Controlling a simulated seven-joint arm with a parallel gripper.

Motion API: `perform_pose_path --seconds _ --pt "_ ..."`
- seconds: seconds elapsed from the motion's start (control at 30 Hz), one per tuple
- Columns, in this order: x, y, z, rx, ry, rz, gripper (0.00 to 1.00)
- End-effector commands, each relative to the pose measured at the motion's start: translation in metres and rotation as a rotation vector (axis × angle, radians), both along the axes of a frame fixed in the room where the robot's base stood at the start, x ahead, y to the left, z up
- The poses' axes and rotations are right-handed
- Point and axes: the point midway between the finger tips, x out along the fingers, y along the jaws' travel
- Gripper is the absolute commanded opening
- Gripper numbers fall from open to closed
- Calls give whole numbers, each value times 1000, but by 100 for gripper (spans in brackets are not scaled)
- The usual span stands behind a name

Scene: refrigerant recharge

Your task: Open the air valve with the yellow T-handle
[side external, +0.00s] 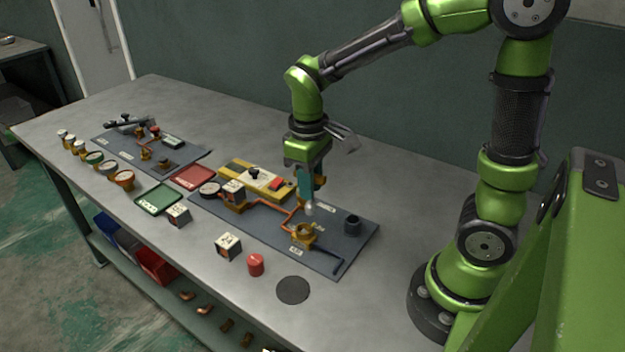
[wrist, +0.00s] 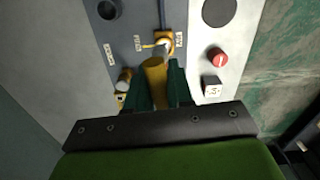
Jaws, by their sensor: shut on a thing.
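My gripper (side external: 307,190) has its teal fingers shut on the yellow T-handle, whose yellow grip (wrist: 155,72) shows between the fingertips in the wrist view. In the side view an orange-yellow end of the handle (side external: 320,183) sticks out beside the fingers. A pale grey tip (side external: 309,210) points down beneath them. The brass valve (side external: 301,236) sits on the dark board just below and in front of the gripper. In the wrist view brass fitting (wrist: 165,40) shows just beyond the handle. I cannot tell whether the tip touches the valve.
The dark board (side external: 350,240) carries copper pipe, a black cup (side external: 352,223) and a gauge (side external: 210,188). A red cylinder (side external: 255,264), a white block (side external: 228,245) and a black disc (side external: 293,290) lie along the front. The table's back is clear.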

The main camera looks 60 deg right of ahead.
Motion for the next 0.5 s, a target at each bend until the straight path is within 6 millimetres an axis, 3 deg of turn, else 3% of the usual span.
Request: perform_pose_path --seconds 0.1,0.5 --pt "13 8 2 0 -20 -69 0" --pt "12 7 -28 1 -21 -100 0"
